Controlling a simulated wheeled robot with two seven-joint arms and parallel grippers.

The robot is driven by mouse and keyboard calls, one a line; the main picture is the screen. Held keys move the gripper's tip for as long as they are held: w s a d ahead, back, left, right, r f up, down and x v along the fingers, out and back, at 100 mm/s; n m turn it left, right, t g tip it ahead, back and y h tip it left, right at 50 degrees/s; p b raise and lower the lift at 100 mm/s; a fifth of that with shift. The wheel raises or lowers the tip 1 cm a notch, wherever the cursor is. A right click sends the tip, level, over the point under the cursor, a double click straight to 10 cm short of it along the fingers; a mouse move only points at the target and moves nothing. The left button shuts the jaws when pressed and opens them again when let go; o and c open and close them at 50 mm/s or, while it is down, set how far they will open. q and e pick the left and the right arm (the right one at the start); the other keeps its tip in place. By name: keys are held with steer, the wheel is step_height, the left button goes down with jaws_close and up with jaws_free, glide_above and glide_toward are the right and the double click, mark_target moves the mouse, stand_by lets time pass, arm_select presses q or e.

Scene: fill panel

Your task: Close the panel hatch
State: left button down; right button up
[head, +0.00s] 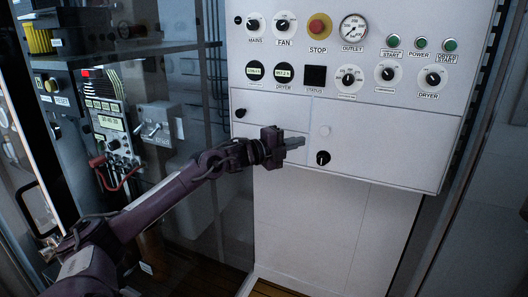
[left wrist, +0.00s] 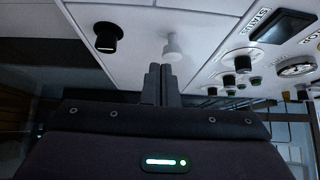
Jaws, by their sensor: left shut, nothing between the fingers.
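The white panel (head: 375,20) carries two hatch-like sections along its lower part. The right section (head: 400,140) has a white knob (head: 324,131) and a black knob (head: 322,158) near its left edge. The left section (head: 268,103) has a black knob (head: 240,113). Both look about flush with the panel, with thin seams; I cannot tell whether either is slightly ajar. My left gripper (head: 298,143) is shut and empty in front of the seam between them. In the left wrist view its fingertips (left wrist: 160,72) point just below the white knob (left wrist: 172,45); contact is unclear.
Above are a red stop button (head: 319,26), an outlet gauge (head: 354,29), green buttons (head: 420,43) and several dials. A glass-fronted cabinet (head: 150,60) with equipment stands left. The white surface below the panel (head: 330,225) is bare.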

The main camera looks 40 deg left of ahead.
arm_select(q)
steer(key=a+b+v, duration=0.2)
steer(key=v, duration=0.6)
steer(key=shift+w+f, duration=0.15)
steer(key=shift+f, duration=0.2)
arm_select(e)
steer(key=shift+w+f, duration=0.3)
steer(key=shift+f, duration=0.25)
steer(key=shift+w+f, duration=0.3)
steer(key=shift+f, duration=0.25)
